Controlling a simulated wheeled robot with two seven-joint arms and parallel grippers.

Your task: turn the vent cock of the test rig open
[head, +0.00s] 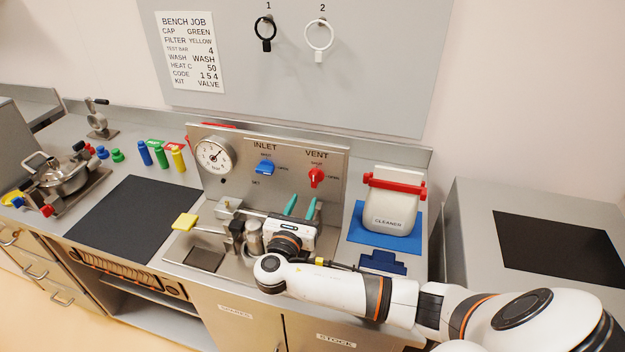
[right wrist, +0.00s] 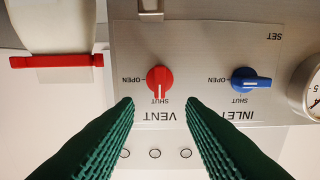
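The vent cock (head: 317,177) is a red knob on the upright steel panel of the test rig (head: 335,200), under the word VENT. In the right wrist view, which shows the panel upside down, the red knob (right wrist: 160,82) has its white mark pointing at SHUT; OPEN is printed to its left. My right gripper (head: 301,206) has green fingers. It is open and empty, below and in front of the vent cock in the head view. In the right wrist view its fingertips (right wrist: 159,102) stand apart on either side of the knob's line, not visibly touching it. My left gripper is out of view.
The blue inlet cock (head: 265,168) and a gauge (head: 214,155) are left of the vent cock. A cleaner container (head: 391,213) with a red bar stands at the right. A yellow-handled lever (head: 185,221) and metal parts sit below the panel. A dark mat (head: 130,220) is clear.

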